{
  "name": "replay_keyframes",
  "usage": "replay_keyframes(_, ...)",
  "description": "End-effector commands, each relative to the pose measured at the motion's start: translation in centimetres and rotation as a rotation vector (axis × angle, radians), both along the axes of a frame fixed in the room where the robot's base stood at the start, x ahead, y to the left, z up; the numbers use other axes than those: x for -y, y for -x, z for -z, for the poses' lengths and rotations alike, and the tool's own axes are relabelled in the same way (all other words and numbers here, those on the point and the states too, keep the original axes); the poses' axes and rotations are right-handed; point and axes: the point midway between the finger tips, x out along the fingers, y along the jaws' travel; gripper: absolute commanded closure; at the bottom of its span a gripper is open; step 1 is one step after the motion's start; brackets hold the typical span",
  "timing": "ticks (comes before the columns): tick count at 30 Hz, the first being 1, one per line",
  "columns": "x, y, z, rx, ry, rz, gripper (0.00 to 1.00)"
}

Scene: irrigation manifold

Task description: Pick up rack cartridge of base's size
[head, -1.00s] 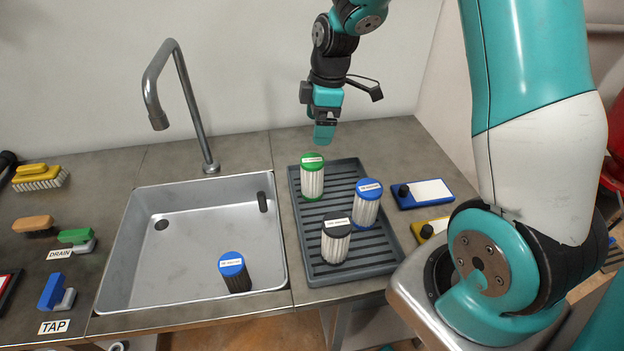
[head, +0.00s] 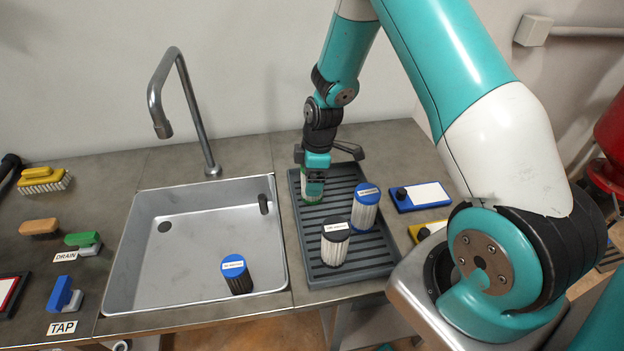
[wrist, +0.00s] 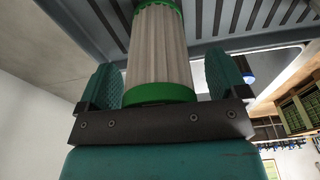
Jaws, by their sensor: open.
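The green-capped white cartridge (wrist: 158,52) stands upright on the grey rack (head: 325,258). In the wrist view it sits between the two teal jaws of my gripper (wrist: 165,85), with a gap visible at the sides. My gripper (head: 314,188) is open and lowered around this cartridge, which it largely hides in the head view. A blue-capped white cartridge (head: 364,212) and a black-capped white cartridge (head: 335,245) also stand on the rack. A blue-capped dark cartridge (head: 238,277) stands in the sink. I cannot tell which thing is the base.
The steel sink (head: 150,280) with a tall tap (head: 185,110) is left of the rack. Blue (head: 420,197) and yellow (head: 425,230) trays lie to the right. Brushes and the DRAIN (head: 83,243) and TAP (head: 65,293) handles are at far left.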

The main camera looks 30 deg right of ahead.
Motion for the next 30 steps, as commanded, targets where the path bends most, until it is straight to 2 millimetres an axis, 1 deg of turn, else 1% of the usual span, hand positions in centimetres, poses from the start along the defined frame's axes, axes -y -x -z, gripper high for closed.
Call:
replay_keyframes(5, 0.0, 0.0, 0.0, 0.001, 0.000, 0.000, 0.08)
replay_keyframes(8, 0.0, 0.0, 0.0, 0.001, 0.000, 0.000, 0.29)
replay_keyframes(9, 0.0, 0.0, 0.0, 0.001, 0.000, 0.000, 0.38)
replay_keyframes(11, 0.0, 0.0, 0.0, 0.001, 0.000, 0.000, 0.52)
replay_keyframes(12, 0.0, 0.0, 0.0, 0.001, 0.000, 0.000, 0.61)
replay_keyframes(13, 0.0, 0.0, 0.0, 0.001, 0.000, 0.000, 0.66)
replay_keyframes(23, 0.0, -0.1, -0.3, 0.002, 0.000, 0.000, 0.66)
replay_keyframes(26, 0.0, -0.2, -1.1, 0.005, 0.000, 0.000, 0.66)
replay_keyframes(29, 0.0, -0.2, -2.6, 0.008, 0.000, 0.000, 0.66)
replay_keyframes(30, 0.0, -0.2, -3.5, 0.008, 0.000, 0.000, 0.66)
